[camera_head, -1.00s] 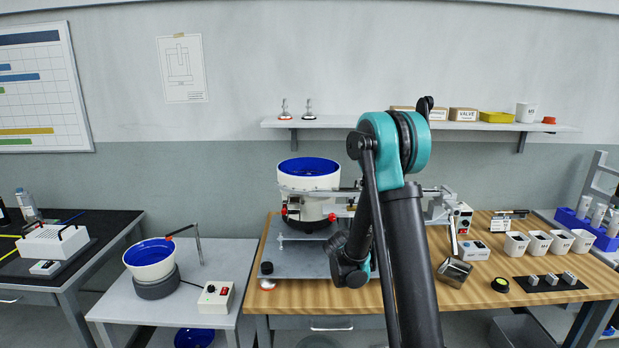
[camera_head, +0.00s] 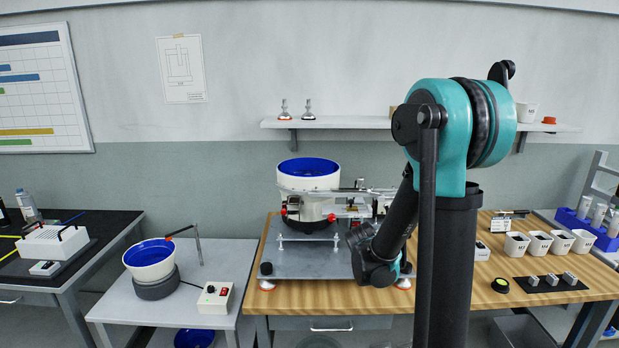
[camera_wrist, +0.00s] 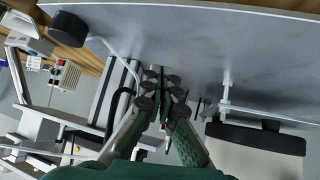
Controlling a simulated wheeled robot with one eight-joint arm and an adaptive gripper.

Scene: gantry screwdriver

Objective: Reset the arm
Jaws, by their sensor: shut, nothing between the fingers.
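My arm (camera_head: 463,125), with its teal elbow and dark links, stands right of the middle in the head view. Its lower end hangs in front of the right side of the grey feeder plate (camera_head: 300,262). My gripper (camera_wrist: 165,98) shows in the wrist view, its green fingers drawn together with nothing between them. The grey plate also fills the upper right of the wrist view (camera_wrist: 220,45), beyond the fingertips. I cannot tell whether the fingers touch anything. The gripper itself is hidden or unclear in the head view.
A large blue-lined bowl feeder (camera_head: 308,175) stands on the plate. A smaller bowl (camera_head: 150,259) and a control box (camera_head: 215,297) stand on the left table. White cups (camera_head: 537,242) and a black mat (camera_head: 520,286) lie to the right. A shelf (camera_head: 350,123) runs behind.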

